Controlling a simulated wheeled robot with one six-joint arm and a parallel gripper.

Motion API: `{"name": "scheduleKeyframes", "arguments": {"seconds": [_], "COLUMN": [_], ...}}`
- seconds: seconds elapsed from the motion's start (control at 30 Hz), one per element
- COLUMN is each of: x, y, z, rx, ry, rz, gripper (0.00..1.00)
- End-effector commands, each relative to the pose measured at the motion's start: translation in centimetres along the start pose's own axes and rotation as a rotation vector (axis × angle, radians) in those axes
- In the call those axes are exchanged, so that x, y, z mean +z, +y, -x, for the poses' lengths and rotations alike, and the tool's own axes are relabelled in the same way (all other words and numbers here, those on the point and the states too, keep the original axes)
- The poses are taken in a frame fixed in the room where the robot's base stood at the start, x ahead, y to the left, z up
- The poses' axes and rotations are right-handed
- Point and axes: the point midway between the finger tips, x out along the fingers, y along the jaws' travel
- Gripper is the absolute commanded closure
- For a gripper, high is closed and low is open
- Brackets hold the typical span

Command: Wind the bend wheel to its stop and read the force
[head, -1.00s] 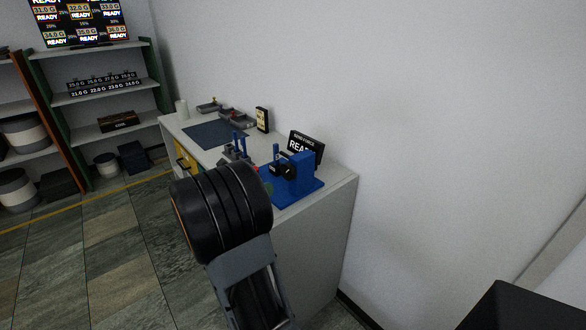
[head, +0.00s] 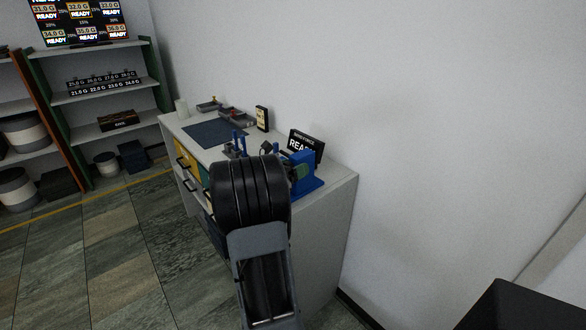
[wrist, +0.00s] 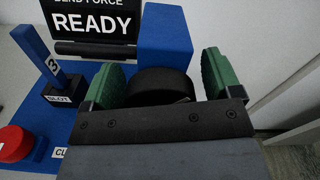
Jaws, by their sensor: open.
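The bend wheel (wrist: 158,86) is a dark round drum on the blue press. In the head view the blue press (head: 308,184) is partly hidden by my arm, and so is the wheel.
A blue post marked 3 (wrist: 38,48) stands in a black SLOT block (wrist: 70,93) left of my gripper. A red knob (wrist: 13,143) is at lower left. The bench (head: 338,180) also carries a dark mat (head: 210,134) and trays. The wall is close behind.

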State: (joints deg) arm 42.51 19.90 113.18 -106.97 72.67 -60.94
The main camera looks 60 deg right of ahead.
Motion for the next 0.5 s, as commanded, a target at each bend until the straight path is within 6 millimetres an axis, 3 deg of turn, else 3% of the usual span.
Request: {"name": "scheduleKeyframes", "arguments": {"seconds": [0.27,0.5], "x": [0.00,0.01], "y": [0.00,0.00], "z": [-0.11,-0.09], "rx": [0.000,0.000], "ry": [0.000,0.000], "rz": [0.000,0.000], "gripper": [0.16,0.38]}}
